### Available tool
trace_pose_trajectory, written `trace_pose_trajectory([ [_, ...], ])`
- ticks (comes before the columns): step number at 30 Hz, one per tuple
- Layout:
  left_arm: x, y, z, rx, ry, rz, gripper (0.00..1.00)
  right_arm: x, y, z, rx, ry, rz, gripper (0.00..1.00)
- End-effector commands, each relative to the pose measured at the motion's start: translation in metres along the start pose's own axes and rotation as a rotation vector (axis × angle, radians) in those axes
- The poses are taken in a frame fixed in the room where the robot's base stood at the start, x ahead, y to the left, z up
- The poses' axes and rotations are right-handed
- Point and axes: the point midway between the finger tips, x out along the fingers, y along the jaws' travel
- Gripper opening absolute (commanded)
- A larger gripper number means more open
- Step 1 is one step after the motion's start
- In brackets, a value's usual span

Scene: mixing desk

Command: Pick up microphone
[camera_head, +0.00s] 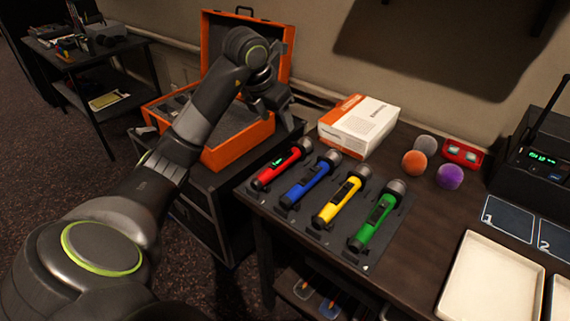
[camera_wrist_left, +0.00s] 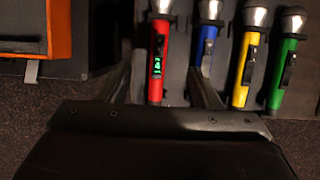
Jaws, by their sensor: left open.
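Several microphones lie side by side in a dark holder (camera_head: 328,243) on the desk: red (camera_head: 277,169), blue (camera_head: 310,181), yellow (camera_head: 340,201) and green (camera_head: 374,220). The red one has a lit green display. My left gripper (camera_head: 275,103) is above and behind the red microphone, near the orange case. In the left wrist view the open fingers (camera_wrist_left: 160,85) lie to either side of the red microphone (camera_wrist_left: 158,55), with the right finger near the blue one (camera_wrist_left: 203,50). The jaws hold nothing. My right gripper is not in view.
An open orange case (camera_head: 240,145) stands on a dark stand left of the desk. A white and orange box (camera_head: 358,125), several foam balls, a red item (camera_head: 462,153), a black receiver (camera_head: 535,160) and white trays (camera_head: 490,280) are on the desk.

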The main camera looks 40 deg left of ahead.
Motion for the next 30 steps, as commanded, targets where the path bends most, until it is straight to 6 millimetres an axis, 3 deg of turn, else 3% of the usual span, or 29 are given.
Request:
trace_pose_trajectory([
  [1,0.014,-0.001,-0.003,0.0,0.001,-0.003,0.57,0.009,0.004,-0.007,-0.001,0.012,0.006,0.36],
  [15,0.068,-0.002,-0.002,0.002,-0.002,-0.004,0.57,0.04,0.003,-0.028,0.004,0.002,0.011,0.36],
  [19,0.091,-0.002,-0.002,0.001,0.002,-0.006,0.57,0.038,0.003,-0.031,0.004,0.0,0.011,0.36],
  [30,0.125,-0.001,-0.001,0.002,0.002,-0.007,0.57,0.035,0.003,-0.03,0.004,-0.001,0.011,0.36],
])
